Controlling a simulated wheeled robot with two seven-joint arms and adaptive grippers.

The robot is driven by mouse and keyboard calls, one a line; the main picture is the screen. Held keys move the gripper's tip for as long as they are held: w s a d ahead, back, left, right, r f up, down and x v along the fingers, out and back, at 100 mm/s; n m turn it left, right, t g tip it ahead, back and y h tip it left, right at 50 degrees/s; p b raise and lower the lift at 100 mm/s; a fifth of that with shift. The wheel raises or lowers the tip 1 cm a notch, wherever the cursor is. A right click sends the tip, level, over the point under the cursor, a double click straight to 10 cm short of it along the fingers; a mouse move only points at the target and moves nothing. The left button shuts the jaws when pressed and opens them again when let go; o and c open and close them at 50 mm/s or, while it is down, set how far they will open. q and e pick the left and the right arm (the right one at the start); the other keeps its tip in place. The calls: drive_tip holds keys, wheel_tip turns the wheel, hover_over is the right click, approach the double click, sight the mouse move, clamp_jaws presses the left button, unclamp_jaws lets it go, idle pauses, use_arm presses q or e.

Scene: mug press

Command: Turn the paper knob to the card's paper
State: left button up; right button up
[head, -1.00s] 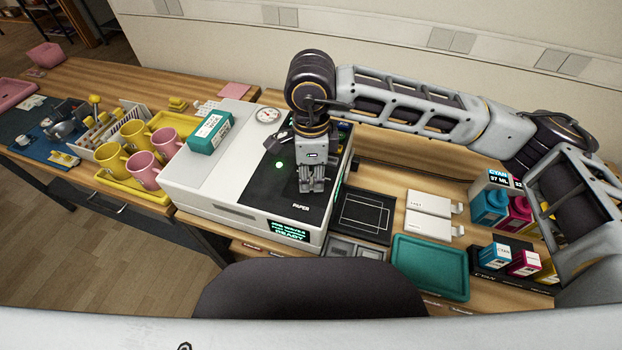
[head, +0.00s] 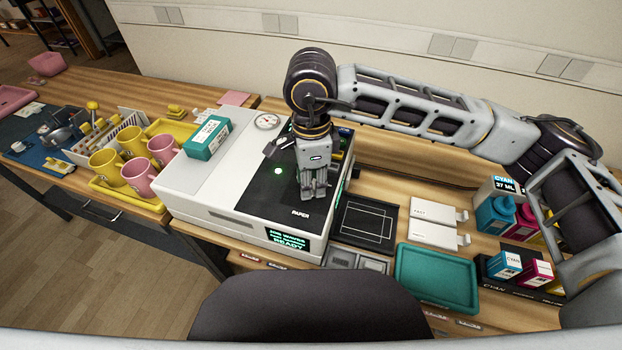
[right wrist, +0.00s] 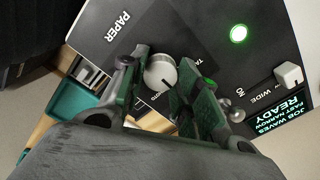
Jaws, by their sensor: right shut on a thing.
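The paper knob (right wrist: 160,72) is a round white knob with a dark pointer line, on the press's black panel beside the word PAPER. My right gripper (right wrist: 180,88) is around it, its fingers shut on the knob. In the head view my right gripper (head: 314,195) points down onto the panel and hides the knob. The press (head: 215,185) is a white box with a lit green lamp (head: 278,171) and a front display (head: 288,240) whose last line reads READY. Some labels around the knob are hidden by the fingers. My left gripper is not in view.
A teal box (head: 208,138) and a round gauge (head: 266,121) are on the press top. Yellow and pink mugs stand on a yellow tray (head: 105,190) at left.

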drive_tip(key=o, duration=1)
drive_tip(key=shift+r, duration=0.15)
drive_tip(key=shift+r, duration=5.85)
